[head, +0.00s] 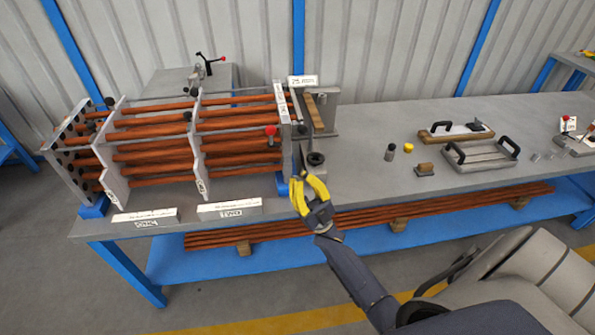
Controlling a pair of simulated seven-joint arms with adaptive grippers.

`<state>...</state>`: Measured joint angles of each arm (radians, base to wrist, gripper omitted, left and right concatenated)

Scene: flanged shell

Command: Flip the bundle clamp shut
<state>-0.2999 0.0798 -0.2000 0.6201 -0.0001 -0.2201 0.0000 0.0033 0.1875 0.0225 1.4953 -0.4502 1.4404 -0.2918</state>
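The tube bundle (150,136) is a stack of copper-coloured rods running through upright grey plates at the left of the bench. A red ball knob (270,130) shows near its right end plate. My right gripper (305,168), with yellow finger links, is just in front of the bundle's right end. Its fingertips are small and dark against the dark parts there, so its opening and any contact are unclear. My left gripper is not in view.
Farther right are a yellow cap (408,147), a wooden block with a black handle (456,132) and a grey tray with black handles (482,155). Long rods (390,216) lie on the blue lower shelf.

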